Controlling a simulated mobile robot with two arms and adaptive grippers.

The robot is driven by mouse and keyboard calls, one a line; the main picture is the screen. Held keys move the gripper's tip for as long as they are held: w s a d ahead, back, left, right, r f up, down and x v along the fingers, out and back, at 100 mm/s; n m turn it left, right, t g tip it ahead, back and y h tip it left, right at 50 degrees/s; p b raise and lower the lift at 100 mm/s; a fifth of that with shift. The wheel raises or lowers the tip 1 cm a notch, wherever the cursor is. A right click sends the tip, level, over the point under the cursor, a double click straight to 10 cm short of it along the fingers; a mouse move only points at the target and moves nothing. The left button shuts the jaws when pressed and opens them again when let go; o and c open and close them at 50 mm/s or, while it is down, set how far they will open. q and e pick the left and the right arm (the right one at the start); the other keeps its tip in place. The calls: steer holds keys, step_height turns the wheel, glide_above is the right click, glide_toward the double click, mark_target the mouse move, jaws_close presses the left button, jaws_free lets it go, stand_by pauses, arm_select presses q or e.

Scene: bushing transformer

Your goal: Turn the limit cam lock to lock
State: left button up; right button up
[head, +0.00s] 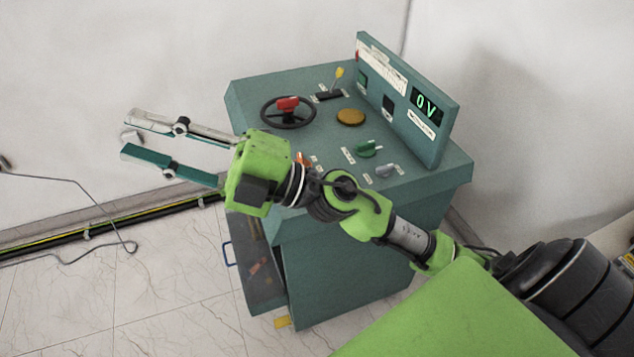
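The teal control console (310,245) stands in the middle of the head view, with several controls on its sloped top. A green knob (368,148) and a grey knob (386,171) sit at the right of the panel. An orange-red control (302,158) is partly hidden behind my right wrist. The labels are too small to read, so I cannot tell which control is the limit cam lock. My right gripper (127,135) is open, to the left of the console, touching no control. My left gripper is out of view.
A black handwheel with red hub (287,105), a yellow-tipped lever (338,78) and a round brass disc (350,117) are on the panel. The upright display (426,106) reads 0 V. An open door (252,265) juts out at the lower left. Cable runs along the wall.

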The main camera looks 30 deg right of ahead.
steer(key=s+a+f+n+g, duration=0.4)
steer(key=n+g, duration=0.4)
steer(key=d+f+n+g+h, duration=0.2)
steer(key=d+f+h, duration=0.3)
steer(key=f+h, duration=0.45)
steer(key=w+d+f+m+t+h, duration=0.1)
steer(key=w+d+f+m+h, duration=0.3)
steer(key=d, duration=0.9)
steer(key=w+d+t+h, duration=0.1)
steer(key=d+h, duration=0.6)
steer(key=d, duration=0.7)
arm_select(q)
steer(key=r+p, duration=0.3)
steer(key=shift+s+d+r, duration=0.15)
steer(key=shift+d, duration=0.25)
arm_select(e)
steer(key=x, duration=1.4)
steer(key=shift+s+a+f, duration=0.1)
steer(key=shift+a, duration=0.15)
jaws_close()
